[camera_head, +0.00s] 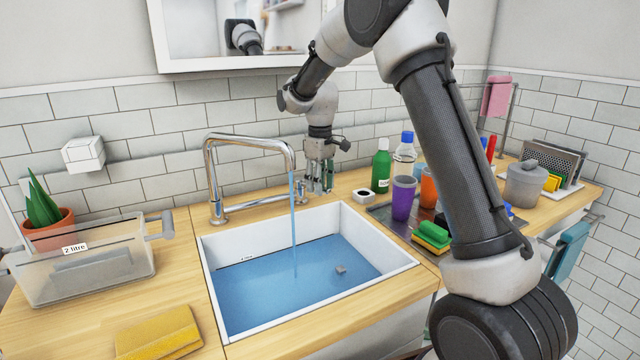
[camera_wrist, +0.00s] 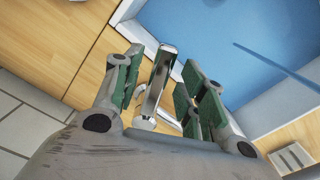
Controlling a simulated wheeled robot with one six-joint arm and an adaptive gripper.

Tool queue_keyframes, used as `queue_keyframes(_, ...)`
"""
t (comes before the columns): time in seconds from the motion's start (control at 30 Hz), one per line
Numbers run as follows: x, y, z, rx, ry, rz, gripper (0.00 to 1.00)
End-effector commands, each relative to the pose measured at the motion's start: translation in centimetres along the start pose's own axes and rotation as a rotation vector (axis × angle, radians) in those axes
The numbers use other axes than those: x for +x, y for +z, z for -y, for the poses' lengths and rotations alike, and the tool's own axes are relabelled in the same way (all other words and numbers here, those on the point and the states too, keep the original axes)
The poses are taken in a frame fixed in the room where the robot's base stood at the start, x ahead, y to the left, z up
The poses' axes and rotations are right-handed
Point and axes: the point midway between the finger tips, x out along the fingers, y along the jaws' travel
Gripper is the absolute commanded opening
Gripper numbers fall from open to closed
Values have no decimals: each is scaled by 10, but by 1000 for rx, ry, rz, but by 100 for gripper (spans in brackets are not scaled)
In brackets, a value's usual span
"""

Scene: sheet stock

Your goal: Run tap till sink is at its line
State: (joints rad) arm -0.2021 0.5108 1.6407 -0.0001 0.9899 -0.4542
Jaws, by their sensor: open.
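The chrome tap (camera_head: 248,142) stands behind the white sink (camera_head: 372,238), and a thin blue stream (camera_head: 294,225) falls from its spout into the basin. Blue water (camera_head: 270,295) covers the sink's floor. A dark line with a small label (camera_head: 247,258) shows on the back wall, close to the water's edge; I cannot tell the exact gap. My gripper (camera_head: 320,178) is open, to the right of the spout. In the wrist view, a chrome tap part (camera_wrist: 157,85) shows between the open green-padded fingers; contact is unclear. Stream and water (camera_wrist: 225,45) show there too.
A small grey block (camera_head: 341,268) is in the water. A clear 2 litre container (camera_head: 90,275) and yellow cloth (camera_head: 158,333) lie left of the sink. Bottles (camera_head: 381,168), a purple cup (camera_head: 403,198) and a sponge (camera_head: 431,236) crowd the right side.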

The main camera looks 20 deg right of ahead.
Motion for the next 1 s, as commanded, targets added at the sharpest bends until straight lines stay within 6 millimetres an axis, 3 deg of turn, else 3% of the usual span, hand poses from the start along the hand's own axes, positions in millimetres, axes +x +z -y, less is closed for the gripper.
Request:
queue_keyframes(0.2, 1, 0, 0, 0, 0, 0, 41)
queue_keyframes(0.43, 0, 0, 0, 0, 0, 0, 1)
queue_keyframes(0.73, 0, 0, 4, 48, 0, 0, 0)
queue_keyframes(1.0, 0, -6, 28, 359, 0, -1, 0)
